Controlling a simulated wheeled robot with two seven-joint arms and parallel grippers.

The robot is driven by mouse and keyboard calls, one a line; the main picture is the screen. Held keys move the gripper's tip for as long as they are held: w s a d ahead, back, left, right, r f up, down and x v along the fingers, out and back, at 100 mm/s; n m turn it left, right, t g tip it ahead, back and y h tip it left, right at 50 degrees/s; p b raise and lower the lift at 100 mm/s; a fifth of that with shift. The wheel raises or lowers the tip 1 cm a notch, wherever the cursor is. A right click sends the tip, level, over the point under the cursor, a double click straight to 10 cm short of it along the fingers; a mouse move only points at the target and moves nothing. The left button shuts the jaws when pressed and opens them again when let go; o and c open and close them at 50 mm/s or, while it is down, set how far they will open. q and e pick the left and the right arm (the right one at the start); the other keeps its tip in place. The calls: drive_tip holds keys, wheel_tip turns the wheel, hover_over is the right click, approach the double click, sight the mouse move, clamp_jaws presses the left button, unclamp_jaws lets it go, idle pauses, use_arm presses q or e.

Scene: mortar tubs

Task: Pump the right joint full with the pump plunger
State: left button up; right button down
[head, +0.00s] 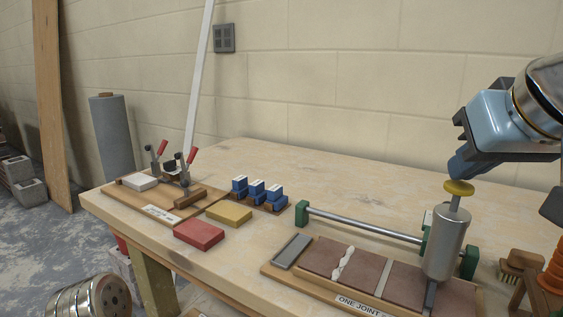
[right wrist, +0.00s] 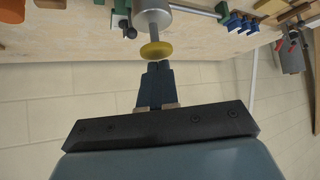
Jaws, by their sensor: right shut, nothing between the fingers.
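The pump is a grey metal cylinder (head: 446,245) standing upright over the tile board, its nozzle (head: 430,296) down at the right joint. The nozzle hides much of that joint, and I cannot tell how full it is. The plunger's yellow knob (head: 459,188) is raised on a thin rod above the cylinder. My right gripper (head: 459,169) is shut and empty, its blue fingertips just above the knob, touching or nearly so. In the right wrist view the knob (right wrist: 157,51) is right at the fingertips (right wrist: 152,66). My left gripper is not in view.
The tile board (head: 283,279) has a lumpy white bead (head: 343,265) in its left joint and a flat pale strip (head: 385,278) in the middle. A rail (head: 360,226) on green posts runs behind. A brush (head: 520,263) stands right; red (head: 199,233) and yellow (head: 229,213) blocks lie left.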

drive_tip(key=shift+f, duration=0.45)
drive_tip(key=shift+r, duration=0.2)
drive_tip(key=shift+r+p, duration=0.6)
drive_tip(key=shift+f, duration=0.1)
wheel_tip(320, 180, up, 6)
drive_tip(key=shift+a+f, duration=0.1)
drive_tip(key=shift+f, duration=0.05)
drive_tip(key=shift+r, duration=0.7)
